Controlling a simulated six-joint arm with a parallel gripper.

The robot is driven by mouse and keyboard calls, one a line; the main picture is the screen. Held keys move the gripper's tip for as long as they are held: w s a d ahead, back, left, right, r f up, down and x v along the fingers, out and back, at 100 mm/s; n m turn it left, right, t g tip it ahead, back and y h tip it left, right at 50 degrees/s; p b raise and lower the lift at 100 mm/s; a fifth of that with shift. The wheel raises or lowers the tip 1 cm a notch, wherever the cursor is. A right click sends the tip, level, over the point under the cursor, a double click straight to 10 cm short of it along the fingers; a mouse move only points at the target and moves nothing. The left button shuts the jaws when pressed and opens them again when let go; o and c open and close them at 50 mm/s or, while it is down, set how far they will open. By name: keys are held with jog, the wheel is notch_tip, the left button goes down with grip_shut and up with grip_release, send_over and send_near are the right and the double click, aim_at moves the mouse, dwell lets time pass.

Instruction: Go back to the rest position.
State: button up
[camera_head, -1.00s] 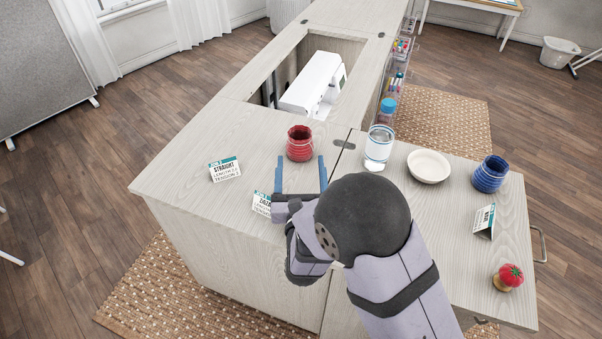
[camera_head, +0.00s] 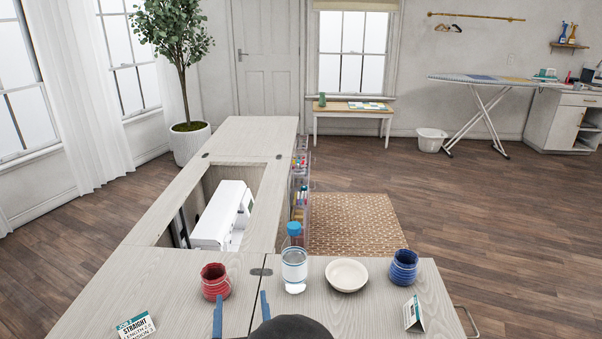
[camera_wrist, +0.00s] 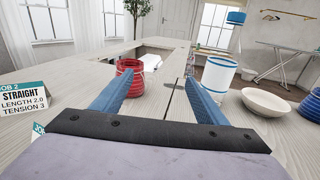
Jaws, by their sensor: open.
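My gripper (camera_head: 241,314) is at the bottom of the head view, with its two blue fingers apart and nothing between them. In the wrist view my gripper (camera_wrist: 150,92) is also open, low over the cabinet top and facing the far end. The red jar (camera_head: 215,281) stands upright on the cabinet top beyond the fingers. In the wrist view the red jar (camera_wrist: 128,83) shows past the left finger, apart from it as far as I can tell. Most of my arm is below the head view's edge.
A water bottle (camera_head: 294,262), a white bowl (camera_head: 346,274) and a blue jar (camera_head: 404,267) stand to the right. A "STRAIGHT" card (camera_head: 137,326) stands at the left. The white sewing machine (camera_head: 222,215) sits in the cabinet opening. Bare cabinet top (camera_head: 170,290) lies left of the red jar.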

jog(key=d+r+m+g+h+p, duration=0.3)
jog(key=d+m+h, duration=0.3)
jog(key=d, duration=0.7)
jog(key=d+r+m+g+h+p, duration=0.2)
jog(key=d+m+h, duration=0.5)
jog(key=d, duration=0.6)
jog(key=s+d+m+g+p, duration=0.6)
jog(key=s+d+m+g, duration=0.6)
jog(key=s, duration=0.4)
jog(key=s+a+r+m+y+p, duration=0.4)
jog(key=a+m+y, duration=0.3)
jog(key=m, duration=0.6)
jog(key=shift+y+p, duration=0.5)
jog(key=shift+y, duration=0.3)
